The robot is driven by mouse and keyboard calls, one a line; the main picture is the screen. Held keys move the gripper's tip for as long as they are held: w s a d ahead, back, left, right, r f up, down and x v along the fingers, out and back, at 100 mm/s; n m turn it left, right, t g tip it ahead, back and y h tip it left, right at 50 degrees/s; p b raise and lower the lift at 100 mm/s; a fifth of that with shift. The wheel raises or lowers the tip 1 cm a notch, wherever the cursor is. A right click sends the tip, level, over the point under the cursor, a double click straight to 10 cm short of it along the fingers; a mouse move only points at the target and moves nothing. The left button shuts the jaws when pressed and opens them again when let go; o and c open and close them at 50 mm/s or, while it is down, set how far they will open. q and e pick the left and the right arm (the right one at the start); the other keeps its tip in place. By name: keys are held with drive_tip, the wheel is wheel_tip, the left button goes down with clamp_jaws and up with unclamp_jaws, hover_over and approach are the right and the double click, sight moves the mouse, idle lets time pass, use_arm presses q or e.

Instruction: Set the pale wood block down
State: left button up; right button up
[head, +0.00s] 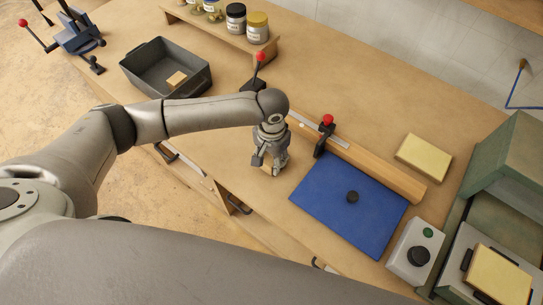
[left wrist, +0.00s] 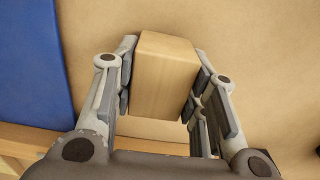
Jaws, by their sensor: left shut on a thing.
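My left gripper (head: 268,163) is over the tan bench top near its front edge, just left of the blue mat. In the left wrist view its fingers (left wrist: 163,88) are shut on the pale wood block (left wrist: 166,68), one on each side. The block points away from the palm toward the bench top. In the head view the block is mostly hidden by the gripper. I cannot tell whether it touches the bench. My right gripper is not in view.
A grey bin (head: 150,75) holds a small block. A pale yellow block (head: 424,157) and a control box (head: 415,250) are at right.

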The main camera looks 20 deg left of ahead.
use_arm(q)
drive_tip(key=shift+f, duration=0.2)
drive_tip(key=o, duration=1)
drive_tip(key=shift+r, duration=0.1)
wheel_tip(320, 180, up, 12)
drive_tip(key=shift+b, duration=0.7)
